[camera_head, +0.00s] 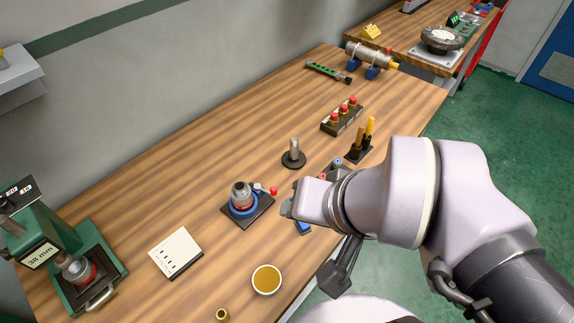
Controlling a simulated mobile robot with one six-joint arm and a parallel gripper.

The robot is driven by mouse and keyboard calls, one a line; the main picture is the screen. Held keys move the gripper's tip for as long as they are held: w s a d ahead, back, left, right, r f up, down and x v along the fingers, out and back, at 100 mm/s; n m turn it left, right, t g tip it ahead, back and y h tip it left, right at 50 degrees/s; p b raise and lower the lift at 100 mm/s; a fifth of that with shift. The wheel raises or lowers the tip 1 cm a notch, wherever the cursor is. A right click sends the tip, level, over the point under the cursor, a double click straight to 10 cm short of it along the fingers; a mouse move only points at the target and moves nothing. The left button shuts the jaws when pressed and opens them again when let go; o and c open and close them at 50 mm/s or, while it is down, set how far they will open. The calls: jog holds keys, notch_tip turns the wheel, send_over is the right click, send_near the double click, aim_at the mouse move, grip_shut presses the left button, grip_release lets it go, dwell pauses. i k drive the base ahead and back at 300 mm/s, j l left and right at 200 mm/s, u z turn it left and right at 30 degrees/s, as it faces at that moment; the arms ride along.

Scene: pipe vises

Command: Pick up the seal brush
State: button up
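No thing in view can be named the seal brush for certain. Two tools with orange-yellow handles (369,128) stand upright in a small black holder (353,154), to the right of the table's middle; their lower ends are hidden in it. My gripper (289,208) is over the front part of the table, to the left of and nearer than that holder. It is seen from behind and the side, with its fingers mostly hidden by my wrist, so I cannot tell if it is open or holds anything.
A blue-ringed metal fitting (242,196) sits on a dark plate left of my gripper. A metal post (294,152) and red-topped rack (343,117) stand behind.

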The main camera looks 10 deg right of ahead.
aim_at(359, 138)
jog(key=i+l+u, duration=0.15)
jog(key=l+u, duration=0.35)
jog(key=i+l+u, duration=0.1)
jog(key=l+u, duration=0.85)
jog(key=k+l+u, duration=0.15)
jog(key=l+u, duration=0.3)
jog(key=l, duration=0.15)
jog(key=k+l+u, duration=0.2)
jog(key=l+u, duration=0.3)
jog(key=k+l+u, duration=0.25)
jog(key=l+u, duration=0.2)
